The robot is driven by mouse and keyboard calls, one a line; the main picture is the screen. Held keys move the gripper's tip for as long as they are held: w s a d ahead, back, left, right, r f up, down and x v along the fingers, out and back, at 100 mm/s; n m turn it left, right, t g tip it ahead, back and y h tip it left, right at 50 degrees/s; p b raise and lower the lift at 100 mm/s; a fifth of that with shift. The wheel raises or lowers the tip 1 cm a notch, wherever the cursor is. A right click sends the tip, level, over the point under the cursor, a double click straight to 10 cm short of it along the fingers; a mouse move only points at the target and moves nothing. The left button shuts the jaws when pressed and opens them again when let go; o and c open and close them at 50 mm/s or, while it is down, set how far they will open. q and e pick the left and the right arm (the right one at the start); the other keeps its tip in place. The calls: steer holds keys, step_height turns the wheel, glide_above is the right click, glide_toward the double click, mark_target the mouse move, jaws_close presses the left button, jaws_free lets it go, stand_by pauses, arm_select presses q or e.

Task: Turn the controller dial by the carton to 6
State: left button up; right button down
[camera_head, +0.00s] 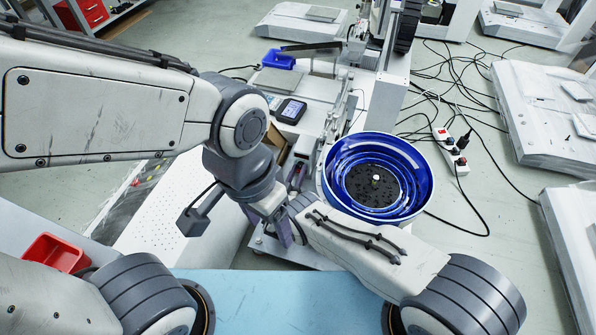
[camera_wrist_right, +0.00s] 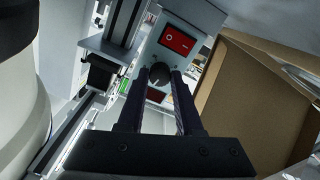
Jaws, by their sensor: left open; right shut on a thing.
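The controller (camera_wrist_right: 197,20) shows in the right wrist view as a light grey panel with a red switch. Its dark round dial (camera_wrist_right: 159,74) sits between the fingertips of my right gripper (camera_wrist_right: 160,77), which is shut on it. The dial's marks and setting are too small and covered to read. The open brown carton (camera_wrist_right: 255,100) stands right of the controller; in the head view a bit of the carton (camera_head: 277,150) shows behind my left arm. My left gripper (camera_head: 284,234) hangs open and empty, lower than my right gripper (camera_head: 297,176) in the head view.
A blue bowl feeder (camera_head: 425,190) stands just right of my grippers. A red bin (camera_head: 57,252) is at lower left. Cables and a power strip (camera_head: 450,146) lie on the floor.

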steer(key=c, duration=0.6)
jaws_free()
steer(key=shift+s+a, duration=0.1)
steer(key=shift+s, duration=0.15)
steer(key=p+v, duration=0.3)
steer(key=v, duration=0.5)
steer(key=shift+s+a+r+p, duration=0.1)
steer(key=shift+s+p, duration=0.25)
steer(key=shift+p, duration=0.05)
steer(key=shift+s+a, duration=0.2)
steer(key=shift+s, duration=0.45)
